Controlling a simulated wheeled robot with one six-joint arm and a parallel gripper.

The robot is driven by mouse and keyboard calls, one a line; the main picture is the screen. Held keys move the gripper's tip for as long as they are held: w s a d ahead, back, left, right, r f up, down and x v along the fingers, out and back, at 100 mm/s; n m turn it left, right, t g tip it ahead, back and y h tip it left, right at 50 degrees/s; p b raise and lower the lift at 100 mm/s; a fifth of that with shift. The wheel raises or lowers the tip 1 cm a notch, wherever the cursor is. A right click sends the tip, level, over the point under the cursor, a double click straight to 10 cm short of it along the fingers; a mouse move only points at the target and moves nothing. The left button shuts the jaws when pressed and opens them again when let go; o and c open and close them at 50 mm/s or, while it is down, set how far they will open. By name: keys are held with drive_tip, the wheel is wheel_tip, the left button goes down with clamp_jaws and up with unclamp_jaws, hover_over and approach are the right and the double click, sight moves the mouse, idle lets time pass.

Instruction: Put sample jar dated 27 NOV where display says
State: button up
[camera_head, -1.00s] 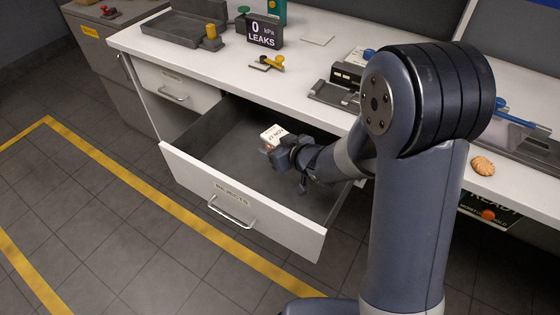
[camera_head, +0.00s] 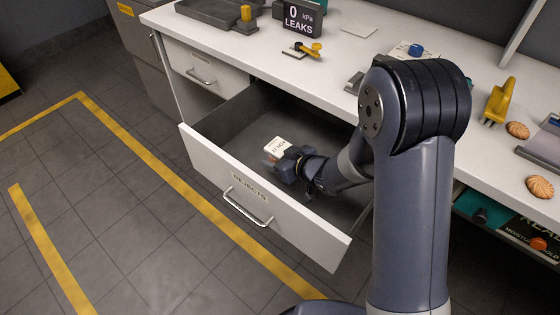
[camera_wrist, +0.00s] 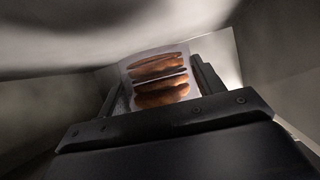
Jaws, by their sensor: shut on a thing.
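The sample jar (camera_head: 277,148) has a white top marked 27 NOV and is held in my gripper (camera_head: 273,160). It is inside the open drawer labelled REJECTS (camera_head: 195,150). In the wrist view the jar (camera_wrist: 158,75) shows stacked brown biscuits through its clear side, between dark fingers. Whether the jar touches the drawer floor cannot be told. The display (camera_head: 301,18) on the counter reads 0 kPa LEAKS. Another display (camera_head: 520,228) under the counter at the right is partly cut off; its words include READ and MOISTURE HOLD.
A closed drawer (camera_head: 205,77) is left of the open one. On the white counter (camera_head: 235,58) are a grey tray (camera_head: 208,12), a yellow-handled tool (camera_head: 308,49), a yellow clamp-like object (camera_head: 498,101) and loose biscuits (camera_head: 540,186). The drawer's front and side walls stand around my gripper.

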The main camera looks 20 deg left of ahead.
drive_tip(key=shift+f, duration=0.4)
drive_tip(key=shift+f, duration=0.1)
drive_tip(key=shift+f+b, duration=0.5)
drive_tip(key=shift+f, duration=0.05)
drive_tip(key=o, duration=1)
